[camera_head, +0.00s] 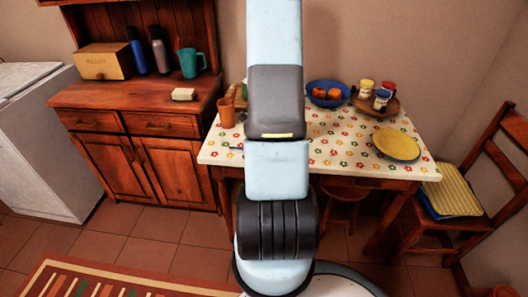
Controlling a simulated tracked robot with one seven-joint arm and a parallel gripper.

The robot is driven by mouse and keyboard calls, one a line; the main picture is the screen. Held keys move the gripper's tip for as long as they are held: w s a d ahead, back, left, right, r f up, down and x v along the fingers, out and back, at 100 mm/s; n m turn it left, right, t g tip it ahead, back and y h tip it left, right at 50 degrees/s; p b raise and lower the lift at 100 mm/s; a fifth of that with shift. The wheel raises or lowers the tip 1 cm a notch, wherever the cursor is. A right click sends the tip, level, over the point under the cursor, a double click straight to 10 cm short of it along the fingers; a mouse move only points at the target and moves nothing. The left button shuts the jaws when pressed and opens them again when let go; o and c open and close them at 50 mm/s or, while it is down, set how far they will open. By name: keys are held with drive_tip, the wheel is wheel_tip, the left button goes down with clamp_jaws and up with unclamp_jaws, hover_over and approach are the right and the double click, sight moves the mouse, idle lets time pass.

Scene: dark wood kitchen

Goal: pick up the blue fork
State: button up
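A small thin dark-blue piece (236,148) lies on the table's flowered cloth (330,155), just left of my arm. It looks like the end of a piece of cutlery and may be the blue fork, but it is too small to be sure. My arm may hide the rest of it. My arm rises through the middle of the view and runs out of the top edge. My gripper is not in view, so its place relative to the fork is not shown.
An orange cup (226,113) stands near the table's left edge. A blue fruit bowl (327,94), a wooden tray (364,107) with jars and a yellow plate (397,143) are to the right. A chair (480,200) stands at right, a cabinet (140,130) at left.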

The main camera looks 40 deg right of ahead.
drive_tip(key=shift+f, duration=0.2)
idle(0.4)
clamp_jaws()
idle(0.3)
